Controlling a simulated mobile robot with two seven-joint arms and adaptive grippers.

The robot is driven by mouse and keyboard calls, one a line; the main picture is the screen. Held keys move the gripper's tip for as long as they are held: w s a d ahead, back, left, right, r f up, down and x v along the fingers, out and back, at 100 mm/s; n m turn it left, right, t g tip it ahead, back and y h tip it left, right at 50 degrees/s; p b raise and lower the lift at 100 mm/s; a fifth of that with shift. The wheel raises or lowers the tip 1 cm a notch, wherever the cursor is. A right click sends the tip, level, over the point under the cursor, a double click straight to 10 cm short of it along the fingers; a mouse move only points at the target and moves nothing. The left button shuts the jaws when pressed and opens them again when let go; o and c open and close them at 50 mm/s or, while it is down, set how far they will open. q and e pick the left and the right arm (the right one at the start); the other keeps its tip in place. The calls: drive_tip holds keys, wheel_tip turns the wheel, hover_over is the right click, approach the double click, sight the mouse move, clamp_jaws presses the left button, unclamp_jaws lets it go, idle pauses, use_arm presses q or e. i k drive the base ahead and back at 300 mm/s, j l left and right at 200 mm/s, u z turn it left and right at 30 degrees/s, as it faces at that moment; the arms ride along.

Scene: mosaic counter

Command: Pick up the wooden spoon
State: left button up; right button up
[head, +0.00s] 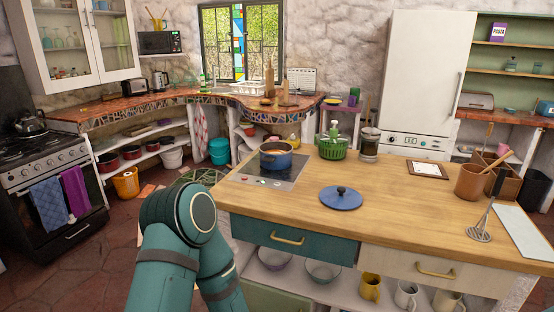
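A wooden handle (499,159), possibly the wooden spoon, leans out of a brown cylindrical pot (468,184) at the right of the island counter. Its lower end is hidden in the pot. Part of my teal arm is in front of the island's left end. Neither of my grippers is in view.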

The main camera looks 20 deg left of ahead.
sight(510, 152)
drive_tip(key=l+u, duration=0.15)
drive_tip(key=u, duration=0.3)
drive_tip(key=l+u, duration=0.15)
drive_tip(key=u, duration=0.25)
drive_tip(key=l+u, duration=0.15)
drive_tip(key=u, duration=0.3)
drive_tip(key=l+u, duration=0.3)
drive_tip(key=l, duration=0.2)
drive_tip(key=k+l+u, duration=0.25)
drive_tip(key=l, duration=0.15)
drive_tip(key=k+l+u, duration=0.1)
drive_tip(key=l, duration=0.2)
drive_tip(key=k+l+u, duration=0.15)
drive_tip(key=l, duration=0.2)
drive_tip(key=k+l+u, duration=0.1)
drive_tip(key=l, duration=0.2)
drive_tip(key=k+l+u, duration=0.1)
drive_tip(key=k+l, duration=0.25)
drive_tip(key=l, duration=0.2)
drive_tip(key=k+l, duration=0.35)
drive_tip(key=l, duration=0.2)
drive_tip(key=k+l+u, duration=0.15)
drive_tip(key=k+l, duration=0.2)
drive_tip(key=l, duration=0.2)
